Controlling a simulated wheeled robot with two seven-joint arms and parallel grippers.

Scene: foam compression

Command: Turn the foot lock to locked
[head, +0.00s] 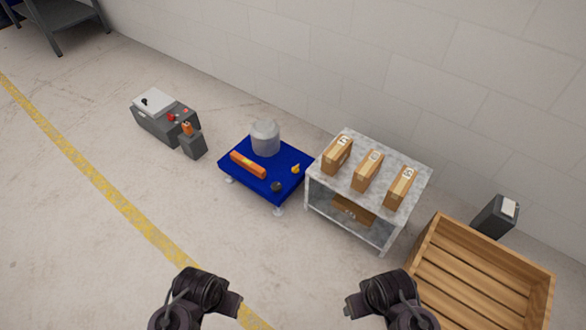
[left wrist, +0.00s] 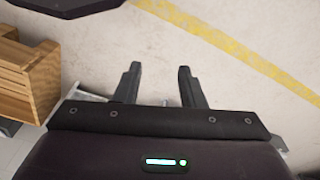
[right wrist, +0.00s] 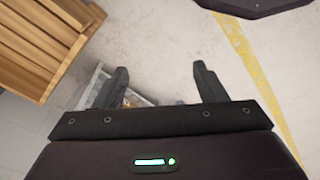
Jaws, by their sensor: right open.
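A low blue platform (head: 240,177) on small feet or casters stands on the floor near the wall. On it are a grey cylinder (head: 265,138), an orange bar (head: 248,164), a small yellow part (head: 295,169) and a small dark knob (head: 277,186). I cannot tell which part is the foot lock or how it is set. My left gripper (head: 236,304) is open and empty, and its spread fingers show in the left wrist view (left wrist: 159,70). My right gripper (head: 352,306) is open and empty, also in the right wrist view (right wrist: 160,70). Both are apart from the platform.
A grey control box (head: 150,125) with red buttons stands left of the platform. Right of it are a grey shelf table (head: 345,147) with three cartons (head: 367,170), a wooden crate (head: 480,270) and a dark bin (head: 492,217). The floor in front is clear, with a yellow line (head: 120,211).

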